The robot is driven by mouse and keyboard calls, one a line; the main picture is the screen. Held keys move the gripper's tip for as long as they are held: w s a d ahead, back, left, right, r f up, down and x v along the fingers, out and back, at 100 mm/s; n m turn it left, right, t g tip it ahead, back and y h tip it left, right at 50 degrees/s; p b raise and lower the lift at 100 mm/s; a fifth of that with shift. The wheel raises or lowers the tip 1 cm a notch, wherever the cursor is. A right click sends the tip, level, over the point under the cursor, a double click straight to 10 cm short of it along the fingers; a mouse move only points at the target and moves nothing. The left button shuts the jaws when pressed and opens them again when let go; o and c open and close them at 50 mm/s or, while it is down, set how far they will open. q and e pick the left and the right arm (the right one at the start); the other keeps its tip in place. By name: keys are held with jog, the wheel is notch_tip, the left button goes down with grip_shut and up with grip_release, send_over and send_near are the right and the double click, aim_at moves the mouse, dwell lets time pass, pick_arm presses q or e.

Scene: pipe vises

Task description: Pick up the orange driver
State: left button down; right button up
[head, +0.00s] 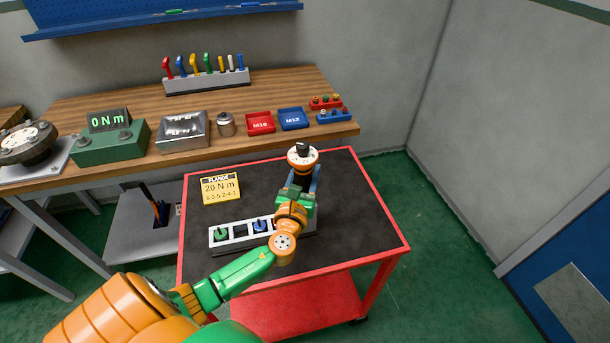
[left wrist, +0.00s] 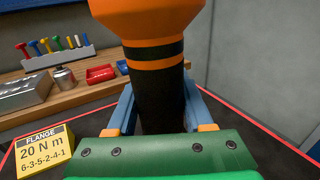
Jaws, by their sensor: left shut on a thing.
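The orange driver (head: 303,161) is held by my left gripper (head: 304,188) above the dark mat of the red cart. In the left wrist view its orange body (left wrist: 148,22) stands roughly upright above a dark grip. The blue fingers of my left gripper (left wrist: 160,115) close on that dark grip from both sides. The lower end of the driver is hidden. A light grey rack (head: 240,241) on the cart holds a green driver (head: 221,234) and a blue driver (head: 260,226); its right part is behind my arm. My right gripper is not in view.
A yellow flange card (head: 221,188) stands on the red cart (head: 402,246). The cart's right side is clear. The wooden bench (head: 290,88) behind holds a torque display (head: 110,138), a metal tray (head: 183,130), red (head: 260,122) and blue (head: 293,118) trays and a tool rack (head: 206,80).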

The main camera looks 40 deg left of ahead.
pick_arm(q)
notch_tip(320, 180, up, 16)
jog(key=p, duration=0.5)
jog(key=shift+r+p, duration=0.1)
jog(key=shift+p, duration=0.2)
jog(key=shift+r, duration=0.55)
